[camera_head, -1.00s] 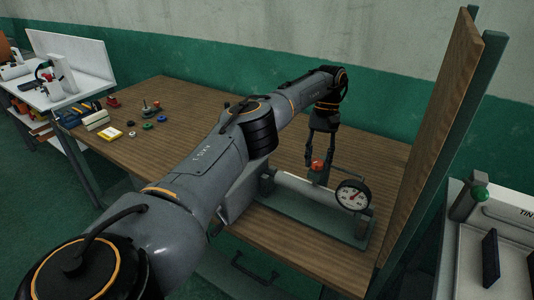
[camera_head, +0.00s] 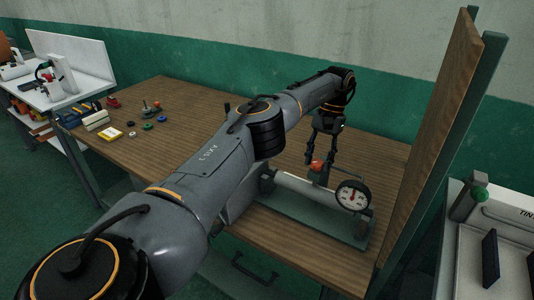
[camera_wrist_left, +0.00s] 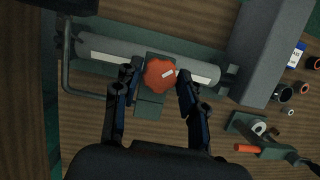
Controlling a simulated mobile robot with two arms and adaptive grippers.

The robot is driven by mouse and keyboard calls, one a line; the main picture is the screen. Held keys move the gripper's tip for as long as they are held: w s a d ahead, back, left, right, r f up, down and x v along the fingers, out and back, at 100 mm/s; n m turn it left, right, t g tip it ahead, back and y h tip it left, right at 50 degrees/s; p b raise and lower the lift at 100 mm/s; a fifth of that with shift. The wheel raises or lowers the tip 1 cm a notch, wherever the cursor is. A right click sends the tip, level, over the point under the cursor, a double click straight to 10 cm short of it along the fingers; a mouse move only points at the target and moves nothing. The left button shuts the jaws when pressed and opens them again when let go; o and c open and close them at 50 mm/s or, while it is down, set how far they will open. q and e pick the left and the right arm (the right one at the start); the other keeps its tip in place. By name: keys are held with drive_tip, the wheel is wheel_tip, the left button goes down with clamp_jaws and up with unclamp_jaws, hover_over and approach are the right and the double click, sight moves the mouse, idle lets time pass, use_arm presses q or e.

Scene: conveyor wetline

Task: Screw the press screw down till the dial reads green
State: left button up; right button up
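The press screw's red-orange knob (camera_head: 317,165) stands on a small green block on the press (camera_head: 310,207) on the wooden bench. The round white dial (camera_head: 353,196) with a dark rim sits at its right end. Its marks are too small for me to read a colour. My left gripper (camera_head: 320,158) comes down from above. In the left wrist view the gripper (camera_wrist_left: 159,88) is open, with one finger on each side of the red knob (camera_wrist_left: 159,73) and small gaps seen beside it. My right gripper is not in view.
A wooden panel (camera_head: 432,150) rises at the right. A grey box (camera_wrist_left: 267,50) and loose parts show in the left wrist view. The bench's middle is partly hidden by my arm.

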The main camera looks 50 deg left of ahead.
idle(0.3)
use_arm(q)
wheel_tip(320, 180, up, 6)
drive_tip(key=p, duration=0.5)
idle(0.4)
